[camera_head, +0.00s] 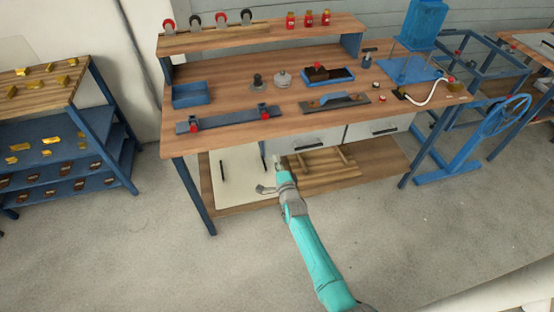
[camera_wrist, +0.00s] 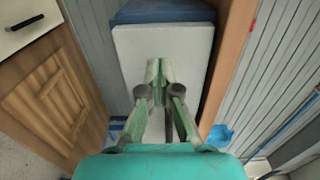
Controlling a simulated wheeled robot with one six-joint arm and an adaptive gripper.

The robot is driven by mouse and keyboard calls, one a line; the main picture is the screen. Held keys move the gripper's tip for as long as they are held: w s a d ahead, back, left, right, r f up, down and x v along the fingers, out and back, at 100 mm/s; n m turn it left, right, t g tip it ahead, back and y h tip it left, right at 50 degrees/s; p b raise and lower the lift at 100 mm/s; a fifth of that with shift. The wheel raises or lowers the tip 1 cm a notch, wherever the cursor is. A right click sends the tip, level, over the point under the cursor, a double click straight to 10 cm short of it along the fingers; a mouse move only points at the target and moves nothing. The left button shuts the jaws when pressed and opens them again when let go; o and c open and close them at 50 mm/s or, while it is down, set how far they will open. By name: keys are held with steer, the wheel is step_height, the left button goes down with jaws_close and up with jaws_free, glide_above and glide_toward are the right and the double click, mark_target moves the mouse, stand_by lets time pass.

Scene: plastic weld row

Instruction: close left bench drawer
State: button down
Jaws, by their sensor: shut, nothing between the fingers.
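The left bench drawer front (camera_head: 305,137) is pale grey with a dark bar handle, under the wooden bench top. It looks about level with the right drawer front (camera_head: 372,129), but I cannot tell whether a small gap stays.
The bench top (camera_head: 225,137) holds a blue bin (camera_head: 191,95), a blue tray (camera_head: 328,76) and several tools. A pale cabinet (camera_head: 241,178) and a wooden crate (camera_head: 320,172) are beneath. A blue shelf rack (camera_head: 65,137) stands left. The floor in front is clear.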

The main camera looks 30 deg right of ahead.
steer(key=v, duration=1)
steer(key=shift+s, duration=0.2)
steer(key=s+a+r+n+y, duration=0.1)
steer(key=s+a+n, duration=0.2)
steer(key=s, duration=0.6)
steer(key=s+a+n+g+y, duration=0.1)
steer(key=s+a+n, duration=0.25)
steer(key=s, duration=0.55)
steer(key=s+a+r+n+y, duration=0.1)
steer(key=s+a+n, duration=0.25)
steer(key=s, duration=0.55)
steer(key=s+a+r+n+y, duration=0.1)
steer(key=s+r+n, duration=0.4)
steer(key=s+r, duration=0.3)
steer(key=s+a+r+n+g+y, duration=0.1)
steer(key=s+a+r+n, duration=0.1)
steer(key=s+r+n, duration=0.4)
steer(key=s+r, duration=0.2)
steer(key=s, duration=0.2)
steer(key=shift+a+r+g, duration=0.25)
steer(key=shift+r+g, duration=0.05)
steer(key=shift+r, duration=0.1)
